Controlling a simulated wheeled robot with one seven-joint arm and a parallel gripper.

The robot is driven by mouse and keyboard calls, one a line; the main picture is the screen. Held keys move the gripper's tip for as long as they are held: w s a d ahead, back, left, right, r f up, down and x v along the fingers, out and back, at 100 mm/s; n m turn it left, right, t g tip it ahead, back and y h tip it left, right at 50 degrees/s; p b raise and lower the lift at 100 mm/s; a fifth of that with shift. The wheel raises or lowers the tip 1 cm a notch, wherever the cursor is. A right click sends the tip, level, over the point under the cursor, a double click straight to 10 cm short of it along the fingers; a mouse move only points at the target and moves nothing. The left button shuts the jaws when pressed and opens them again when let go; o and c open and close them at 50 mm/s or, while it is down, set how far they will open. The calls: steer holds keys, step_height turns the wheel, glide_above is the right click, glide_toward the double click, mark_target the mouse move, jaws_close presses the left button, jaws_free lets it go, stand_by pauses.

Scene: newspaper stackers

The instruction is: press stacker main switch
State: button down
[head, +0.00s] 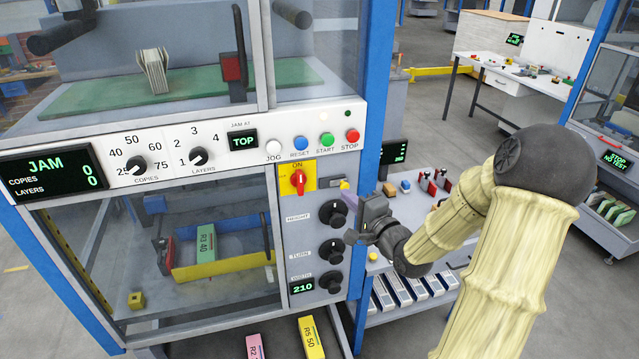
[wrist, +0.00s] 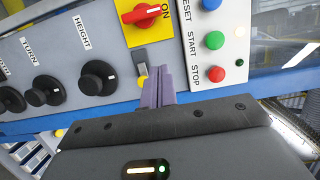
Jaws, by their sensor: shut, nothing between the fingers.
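The main switch is a red rotary knob (head: 298,181) on a yellow plate marked ON, on the stacker's grey control panel. In the wrist view the red knob (wrist: 140,14) is at the top, beyond my fingertips. My gripper (head: 352,204) is at the panel's right side, to the right of and a little lower than the knob. Its purple fingers (wrist: 159,86) are shut with nothing between them. They show apart from the knob, beside a small yellow part (wrist: 142,77). Whether the fingers touch the panel I cannot tell.
Jog, reset, start and stop buttons (head: 352,136) sit above the switch. Black height, turn and width knobs (head: 332,213) are below it. The display (head: 46,170) reads JAM. A blue post (head: 374,90) runs along the panel's right edge. A side table with parts stands behind my gripper.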

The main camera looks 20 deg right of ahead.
mark_target(300, 182)
steer(key=p+x, duration=0.4)
steer(key=x, duration=0.5)
steer(key=shift+w+d+r, duration=0.1)
steer(key=shift+w+r, duration=0.05)
steer(key=shift+w, duration=0.25)
steer(key=a+p, duration=0.1)
steer(key=a, duration=0.3)
steer(key=shift+p, duration=0.4)
steer(key=shift+w, duration=0.2)
steer(key=shift+s, duration=0.1)
